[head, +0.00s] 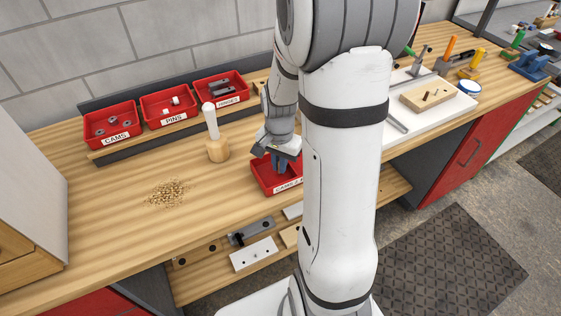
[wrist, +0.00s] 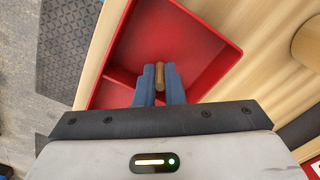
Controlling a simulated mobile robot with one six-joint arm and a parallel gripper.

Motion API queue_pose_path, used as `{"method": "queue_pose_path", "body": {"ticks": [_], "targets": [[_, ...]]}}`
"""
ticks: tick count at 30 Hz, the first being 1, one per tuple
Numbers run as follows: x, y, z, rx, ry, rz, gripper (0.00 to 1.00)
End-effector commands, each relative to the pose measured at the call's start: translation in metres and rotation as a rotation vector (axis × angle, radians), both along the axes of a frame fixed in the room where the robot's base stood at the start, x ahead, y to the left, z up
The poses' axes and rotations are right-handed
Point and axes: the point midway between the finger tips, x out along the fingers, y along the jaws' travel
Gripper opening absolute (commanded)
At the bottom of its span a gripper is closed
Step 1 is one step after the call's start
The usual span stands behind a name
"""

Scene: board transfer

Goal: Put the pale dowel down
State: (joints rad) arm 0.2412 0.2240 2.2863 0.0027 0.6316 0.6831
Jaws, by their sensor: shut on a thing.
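The dowel (wrist: 160,74) is a short tan wooden peg, seen in the wrist view between the two blue fingers of my gripper (wrist: 160,82). My gripper is shut on it. Below is a red tray (wrist: 222,62) with a dividing wall; the dowel shows over the tray near that divider. I cannot tell whether it touches the tray floor. In the head view my gripper (head: 282,163) is at the red tray (head: 263,180), whose label is partly hidden by my arm. The dowel is not visible there.
Red bins labelled CAMS (head: 111,128), PINS (head: 169,107) and HINGES (head: 221,88) stand on the rear rail. A wooden mallet-like tool (head: 217,149) stands left of the tray. Wood shavings (head: 168,193) lie further left. Bare bench lies between.

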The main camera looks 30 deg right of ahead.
Motion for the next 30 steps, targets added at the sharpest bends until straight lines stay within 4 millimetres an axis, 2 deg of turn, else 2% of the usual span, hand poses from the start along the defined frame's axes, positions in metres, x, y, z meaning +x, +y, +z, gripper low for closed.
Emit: {"method": "queue_pose_path", "body": {"ticks": [10,11,19,26,30], "targets": [[0.001,0.001,-0.004,0.0,-0.001,0.002,0.0],[0.001,0.001,-0.004,0.0,-0.001,0.003,0.1],[0.001,0.001,-0.003,0.0,-0.001,0.003,0.31],[0.001,0.001,-0.002,0.0,-0.001,0.004,0.31],[0.001,0.001,0.008,-0.001,-0.004,0.004,0.31]]}}
